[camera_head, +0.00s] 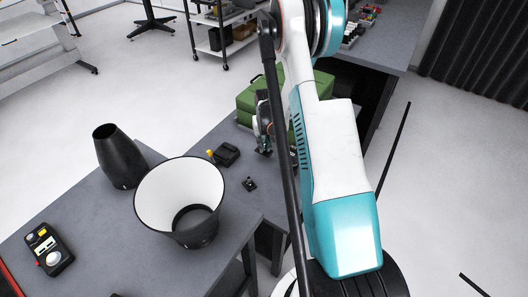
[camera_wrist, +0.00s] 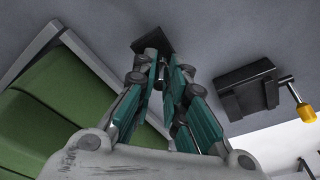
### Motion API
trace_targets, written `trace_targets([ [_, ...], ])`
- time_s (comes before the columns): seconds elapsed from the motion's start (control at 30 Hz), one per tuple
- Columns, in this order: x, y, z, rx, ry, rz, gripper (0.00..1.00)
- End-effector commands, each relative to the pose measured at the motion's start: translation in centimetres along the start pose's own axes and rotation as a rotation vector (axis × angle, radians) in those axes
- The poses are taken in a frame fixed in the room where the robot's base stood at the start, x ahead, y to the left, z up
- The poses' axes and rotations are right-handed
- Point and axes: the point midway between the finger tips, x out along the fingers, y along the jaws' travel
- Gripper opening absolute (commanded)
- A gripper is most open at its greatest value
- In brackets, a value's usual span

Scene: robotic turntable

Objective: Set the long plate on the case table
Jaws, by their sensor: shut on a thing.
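My gripper (camera_head: 263,140) is over the grey case table (camera_head: 216,137), next to the green case. In the wrist view its fingers (camera_wrist: 166,68) are close together and shut on a small dark flat piece (camera_wrist: 153,41), which seems to be the long plate. The piece sticks out past the fingertips, close to the grey tabletop (camera_wrist: 212,42). I cannot tell whether it touches the table. The fingers hide part of it, and my arm hides part of the table in the head view.
The green case (camera_head: 246,97) stands beside my gripper, left in the wrist view (camera_wrist: 62,112). A black device with a yellow knob (camera_head: 226,154) and a small dark part (camera_head: 249,184) lie nearby. A white-lined black cone (camera_head: 180,195), a dark cone (camera_head: 118,155) and a control box (camera_head: 48,250) stand left.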

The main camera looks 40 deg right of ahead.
Motion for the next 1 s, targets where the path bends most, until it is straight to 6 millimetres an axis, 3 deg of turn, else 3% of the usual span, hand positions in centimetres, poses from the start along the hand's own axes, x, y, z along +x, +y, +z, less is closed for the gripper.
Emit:
trace_targets([
  [0.23, 3.6, 0.0, 0.5, 0.0, 0.0, 0.0, 0.0],
  [0.6, 3.8, 0.0, 0.5, 0.0, 0.0, 0.0, 0.0],
  [0.63, 3.8, 0.0, 0.5, 0.0, 0.0, 0.0, 0.15],
  [0.7, 3.8, 0.0, 0.5, 0.0, 0.0, 0.0, 0.31],
  [1.0, 3.8, 0.0, 0.5, 0.0, 0.0, 0.0, 0.33],
])
